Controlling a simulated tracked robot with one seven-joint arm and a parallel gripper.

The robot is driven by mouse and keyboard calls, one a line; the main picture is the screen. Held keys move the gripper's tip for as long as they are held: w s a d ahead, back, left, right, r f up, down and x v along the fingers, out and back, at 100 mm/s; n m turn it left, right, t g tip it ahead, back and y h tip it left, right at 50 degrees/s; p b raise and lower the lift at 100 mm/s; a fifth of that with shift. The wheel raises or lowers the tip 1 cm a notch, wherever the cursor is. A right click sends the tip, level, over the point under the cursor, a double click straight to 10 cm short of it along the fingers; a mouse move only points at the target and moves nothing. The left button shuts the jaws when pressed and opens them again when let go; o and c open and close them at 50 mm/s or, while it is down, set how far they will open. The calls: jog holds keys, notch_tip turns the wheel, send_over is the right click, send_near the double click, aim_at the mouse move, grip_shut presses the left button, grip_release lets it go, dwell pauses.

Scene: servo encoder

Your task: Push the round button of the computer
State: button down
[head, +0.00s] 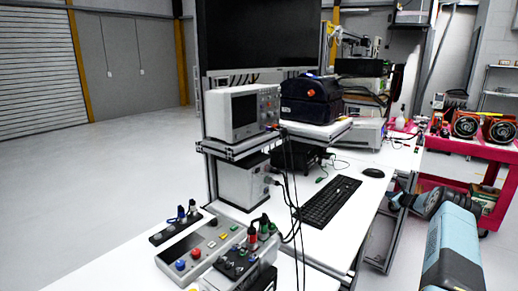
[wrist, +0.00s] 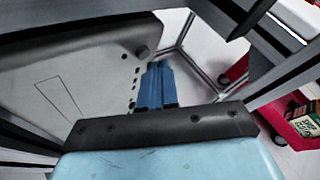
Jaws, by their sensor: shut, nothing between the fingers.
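A grey casing that looks like the computer (wrist: 65,75) fills the left of the wrist view, seen at a steep slant. A dark round button or knob (wrist: 142,52) stands out near its right edge, with small dark holes below it. My gripper (wrist: 157,66) shows as two blue fingers side by side, shut and empty. The fingertips appear just below and right of the round part; I cannot tell how far apart they are in depth. In the head view my blue arm is at the right, by the table edge, and the fingers cannot be made out.
The white table (head: 335,232) bears a keyboard (head: 330,200), a mouse (head: 373,173) and an oscilloscope (head: 241,112) on a shelf. Dark frame bars surround the casing in the wrist view. A red cart (head: 480,150) stands at the right. Open floor lies at the left.

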jog(key=s+d, duration=0.1)
jog(key=d, duration=0.1)
jog(key=s+d, duration=0.2)
jog(key=shift+s+d, duration=0.3)
jog(key=shift+d, duration=0.05)
dwell(0.4)
